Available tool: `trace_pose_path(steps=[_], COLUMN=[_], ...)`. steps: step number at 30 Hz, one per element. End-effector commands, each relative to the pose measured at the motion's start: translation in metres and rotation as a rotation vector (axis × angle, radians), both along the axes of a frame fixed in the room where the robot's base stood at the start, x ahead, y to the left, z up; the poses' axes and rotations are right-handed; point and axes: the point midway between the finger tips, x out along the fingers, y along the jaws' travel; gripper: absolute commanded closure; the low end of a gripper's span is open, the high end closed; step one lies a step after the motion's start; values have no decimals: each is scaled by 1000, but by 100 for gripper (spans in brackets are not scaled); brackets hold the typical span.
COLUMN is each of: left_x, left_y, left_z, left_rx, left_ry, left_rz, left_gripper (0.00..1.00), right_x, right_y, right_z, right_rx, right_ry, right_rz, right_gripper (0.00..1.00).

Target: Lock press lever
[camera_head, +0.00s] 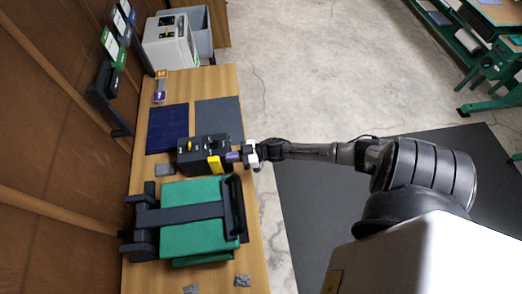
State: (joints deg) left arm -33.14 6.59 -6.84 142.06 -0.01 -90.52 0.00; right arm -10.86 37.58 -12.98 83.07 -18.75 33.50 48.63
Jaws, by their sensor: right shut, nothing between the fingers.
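A green press (190,240) with a dark bar across its top lies at the near end of the wooden bench. A dark lever handle (237,205) runs along its right edge. The gripper is apart from the press handle. My left gripper is not in view.
The bench (255,250) runs along a brown wall at left. A navy mat (167,128) and a grey mat (217,112) lie beyond the black box. A rack (108,95) stands at left, a light grey machine (170,45) at the back. The floor right of the bench is open.

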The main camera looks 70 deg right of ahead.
Motion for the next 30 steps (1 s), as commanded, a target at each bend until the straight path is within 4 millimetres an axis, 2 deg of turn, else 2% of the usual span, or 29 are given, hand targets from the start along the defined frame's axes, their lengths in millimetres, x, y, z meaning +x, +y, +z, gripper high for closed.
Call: trace_pose_path(steps=[2,3,9,15,21,30], left_x=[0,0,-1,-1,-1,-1], left_y=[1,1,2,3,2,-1], left_z=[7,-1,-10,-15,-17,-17], left_rx=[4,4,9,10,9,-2], left_ry=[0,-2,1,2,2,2], left_rz=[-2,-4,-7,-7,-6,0], left_gripper=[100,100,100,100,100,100], right_x=[-13,-22,-55,-78,-91,-93], right_y=[-8,-13,-35,-52,-60,-62], right_z=[2,-3,-2,0,2,3], right_rx=[-5,-4,-4,-3,0,-1], right_ry=[4,6,3,2,0,-2], right_rz=[8,8,9,8,9,9], right_gripper=[100,100,100,100,100,100])
